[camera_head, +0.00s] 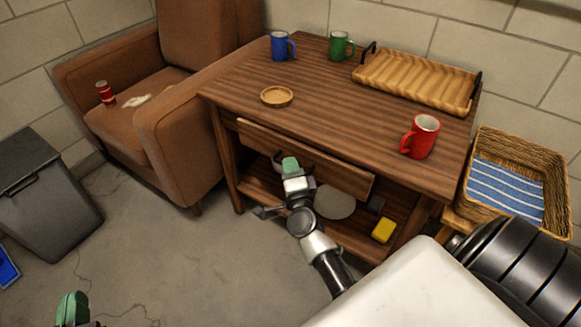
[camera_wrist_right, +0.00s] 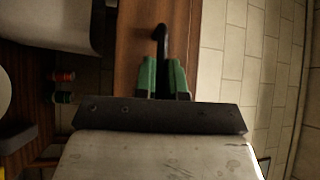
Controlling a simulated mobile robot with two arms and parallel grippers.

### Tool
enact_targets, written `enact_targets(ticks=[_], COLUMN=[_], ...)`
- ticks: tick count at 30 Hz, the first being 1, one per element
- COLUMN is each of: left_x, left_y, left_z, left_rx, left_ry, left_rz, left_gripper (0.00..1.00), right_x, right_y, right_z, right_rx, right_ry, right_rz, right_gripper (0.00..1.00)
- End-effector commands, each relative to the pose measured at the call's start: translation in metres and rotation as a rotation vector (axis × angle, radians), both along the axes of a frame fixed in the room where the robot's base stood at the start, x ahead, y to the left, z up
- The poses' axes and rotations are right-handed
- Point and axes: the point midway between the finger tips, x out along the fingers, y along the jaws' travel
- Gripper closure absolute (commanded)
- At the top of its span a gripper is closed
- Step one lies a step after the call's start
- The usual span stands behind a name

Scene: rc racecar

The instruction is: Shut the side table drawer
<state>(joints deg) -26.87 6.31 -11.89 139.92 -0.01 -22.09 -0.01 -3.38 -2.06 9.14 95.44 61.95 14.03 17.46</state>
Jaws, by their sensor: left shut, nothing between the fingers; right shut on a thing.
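The wooden side table (camera_head: 330,85) stands against the wall. Its drawer front (camera_head: 325,165) shows below the front edge of the tabletop and appears to stand out a little; the exact gap is hard to tell. My right gripper (camera_head: 290,165) is at the drawer front. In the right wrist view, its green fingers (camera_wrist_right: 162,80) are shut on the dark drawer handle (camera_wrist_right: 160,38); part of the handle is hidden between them. My left gripper (camera_head: 72,308) is shut and empty, low at the left, well away from the table.
A brown armchair (camera_head: 175,125) stands left of the table, a grey bin (camera_head: 45,185) farther left. A wicker basket (camera_head: 470,205) is at the right. Mugs, a coaster and a tray (camera_head: 415,80) sit on the tabletop. The floor (camera_head: 185,260) in front is clear.

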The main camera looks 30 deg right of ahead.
Motion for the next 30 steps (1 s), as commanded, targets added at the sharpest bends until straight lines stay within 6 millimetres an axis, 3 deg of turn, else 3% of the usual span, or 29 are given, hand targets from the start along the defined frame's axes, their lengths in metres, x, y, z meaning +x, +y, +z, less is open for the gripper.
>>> enact_targets(ticks=[5, 12, 20, 21, 25, 30], left_x=[0.0, 0.0, 0.001, 0.001, 0.001, 0.001], left_y=[0.0, 0.0, 0.0, 0.0, -0.001, -0.001], left_z=[0.0, 0.003, 0.004, 0.004, 0.004, 0.004], left_rx=[0.0, -0.008, -0.009, -0.009, -0.008, -0.007], left_ry=[-0.001, -0.028, -0.032, -0.032, -0.032, -0.031], left_rz=[0.0, 0.0, -0.001, -0.001, -0.001, -0.001], left_gripper=[1.0, 1.0, 1.0, 1.0, 1.0, 1.0], right_x=[0.003, 0.015, 0.016, 0.016, 0.016, 0.015], right_y=[-0.006, -0.037, -0.039, -0.039, -0.039, -0.039], right_z=[0.0, -0.001, 0.0, 0.0, 0.0, -0.001], right_rx=[-0.002, -0.002, 0.0, 0.0, 0.0, 0.001], right_ry=[0.001, 0.002, 0.0, -0.001, 0.0, 0.003], right_rz=[0.0, 0.001, -0.002, -0.003, -0.002, -0.001], right_gripper=[1.0, 1.0, 1.0, 0.83, 0.64, 0.64])
